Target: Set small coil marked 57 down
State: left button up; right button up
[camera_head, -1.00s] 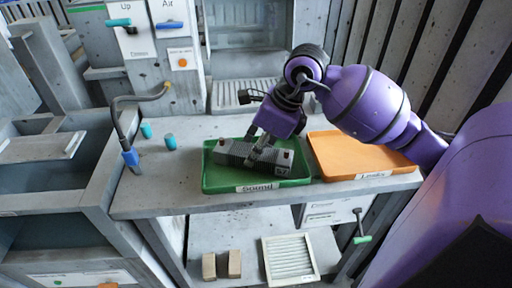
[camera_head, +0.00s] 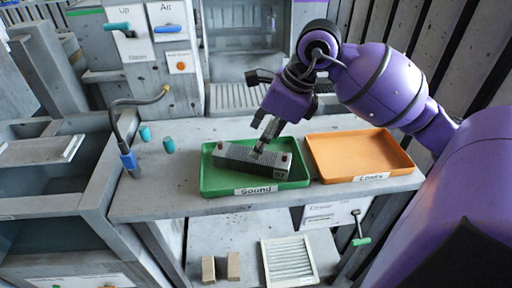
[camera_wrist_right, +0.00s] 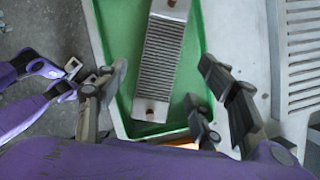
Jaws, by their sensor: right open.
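The small coil (camera_head: 252,160) is a grey finned block with reddish-brown spots at its ends. It lies in the green tray labelled Sound (camera_head: 211,186). A marking shows on its near right end, too small to read surely. In the right wrist view the coil (camera_wrist_right: 163,50) lies along the green tray (camera_wrist_right: 112,50), apart from the fingers.
An orange tray labelled Leaks (camera_head: 360,153) stands empty right of the green tray. Two teal caps (camera_head: 168,144) and a hose with a blue end (camera_head: 129,160) are on the left of the bench. A white vented panel (camera_head: 290,262) and two tan blocks (camera_head: 233,266) lie below.

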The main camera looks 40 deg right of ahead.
pick_arm(q)
jog(key=shift+w+r, duration=0.15)
jog(key=shift+w, duration=0.35)
pick_arm(e)
jog(key=v, duration=0.6)
jog(key=shift+r, duration=0.35)
pick_arm(q)
jog(key=shift+s, duration=0.15)
pick_arm(e)
jog(key=shift+s, duration=0.1)
